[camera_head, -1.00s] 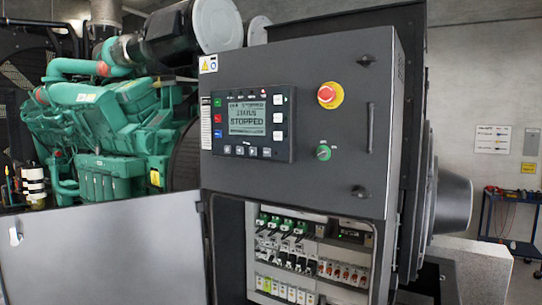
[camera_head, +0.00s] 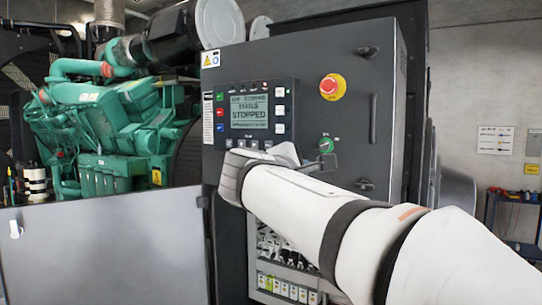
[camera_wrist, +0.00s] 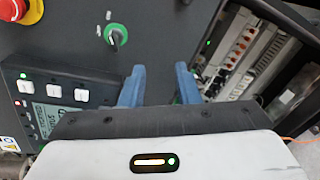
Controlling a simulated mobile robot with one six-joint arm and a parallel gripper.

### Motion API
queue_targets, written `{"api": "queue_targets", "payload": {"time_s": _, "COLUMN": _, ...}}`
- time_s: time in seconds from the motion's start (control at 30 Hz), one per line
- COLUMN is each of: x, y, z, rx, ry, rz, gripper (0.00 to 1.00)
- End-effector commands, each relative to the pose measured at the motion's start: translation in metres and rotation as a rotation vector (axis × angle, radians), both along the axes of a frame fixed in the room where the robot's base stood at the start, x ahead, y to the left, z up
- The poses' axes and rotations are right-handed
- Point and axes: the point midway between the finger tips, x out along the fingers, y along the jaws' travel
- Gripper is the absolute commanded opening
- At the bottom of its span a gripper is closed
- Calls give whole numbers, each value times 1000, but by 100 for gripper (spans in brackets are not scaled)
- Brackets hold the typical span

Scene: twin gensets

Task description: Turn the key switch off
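The key switch is a small green round switch (camera_head: 326,145) on the dark cabinet front, below the red emergency stop. It also shows in the wrist view (camera_wrist: 117,35), up and left of my gripper's fingers. Which position it is turned to is too small to tell. My gripper (camera_wrist: 160,76) has two blue fingers standing apart with nothing between them. In the head view my gripper (camera_head: 318,164) is in front of the cabinet, close below the switch; I cannot tell whether it touches. The controller screen (camera_head: 249,113) reads STOPPED.
The red emergency stop (camera_head: 332,87) on its yellow ring sits above the switch. A vertical handle (camera_head: 373,119) is to the right. The open lower compartment with breakers (camera_wrist: 236,60) is partly hidden by my arm. A grey door (camera_head: 110,250) hangs open at left.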

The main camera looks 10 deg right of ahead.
Motion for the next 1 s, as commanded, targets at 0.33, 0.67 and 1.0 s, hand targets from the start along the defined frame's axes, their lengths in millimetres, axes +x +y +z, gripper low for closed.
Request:
{"api": "queue_targets", "payload": {"time_s": 0.33, "x": 18, "y": 1, "z": 53, "rx": -190, "ry": -43, "rz": 4, "gripper": 29}}
{"api": "queue_targets", "payload": {"time_s": 0.67, "x": 53, "y": -36, "z": 52, "rx": -187, "ry": -43, "rz": 3, "gripper": 29}}
{"api": "queue_targets", "payload": {"time_s": 1.0, "x": 64, "y": -45, "z": 50, "rx": -186, "ry": -44, "rz": 8, "gripper": 29}}
